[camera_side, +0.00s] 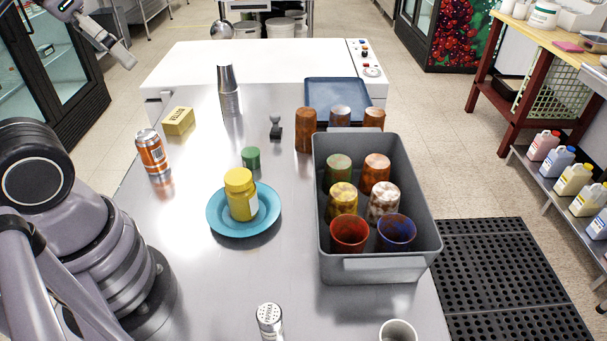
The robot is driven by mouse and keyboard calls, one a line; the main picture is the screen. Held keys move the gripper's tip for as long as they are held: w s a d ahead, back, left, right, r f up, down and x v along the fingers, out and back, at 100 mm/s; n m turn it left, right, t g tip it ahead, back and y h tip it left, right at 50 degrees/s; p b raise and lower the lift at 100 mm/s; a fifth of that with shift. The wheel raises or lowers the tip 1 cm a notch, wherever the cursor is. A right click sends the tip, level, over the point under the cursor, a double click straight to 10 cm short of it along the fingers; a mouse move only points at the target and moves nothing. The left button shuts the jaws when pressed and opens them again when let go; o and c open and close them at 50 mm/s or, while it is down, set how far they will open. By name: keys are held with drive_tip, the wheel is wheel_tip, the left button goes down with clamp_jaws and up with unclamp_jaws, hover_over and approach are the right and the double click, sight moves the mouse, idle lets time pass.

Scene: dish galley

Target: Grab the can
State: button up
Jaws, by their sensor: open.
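An orange and silver can (152,152) stands upright on the metal counter, at its left side near my arm's base. Nothing touches it. My gripper (118,50) is at the upper left of the side view, raised and well apart from the can. It is open, with nothing seen between its fingers. Part of my arm is cut off by the picture's edges.
A yellow box (179,121) stands just behind the can. Stacked metal cups (229,92), a small green cylinder (251,157) and a blue plate (216,222) with a yellow jar (240,194) are farther right. A grey bin (427,240) holds several cups.

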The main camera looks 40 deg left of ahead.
drive_tip(key=m+g+y, duration=1.3)
drive_tip(key=g+y, duration=0.1)
drive_tip(key=y, duration=0.2)
hover_over(148, 141)
drive_tip(key=w+d, duration=0.4)
wheel_tip(148, 141, down, 25)
drive_tip(key=shift+t, duration=0.3)
drive_tip(key=f, duration=0.8)
drive_tip(key=shift+s+a+f, duration=0.15)
drive_tip(key=shift+a+f, duration=0.05)
drive_tip(key=shift+a, duration=0.15)
drive_tip(key=x, duration=0.6)
drive_tip(key=shift+s+a+r, duration=0.1)
drive_tip(key=shift+s+a, duration=0.1)
drive_tip(key=shift+a, duration=0.1)
drive_tip(key=shift+c, duration=0.4)
drive_tip(key=c, duration=1.2)
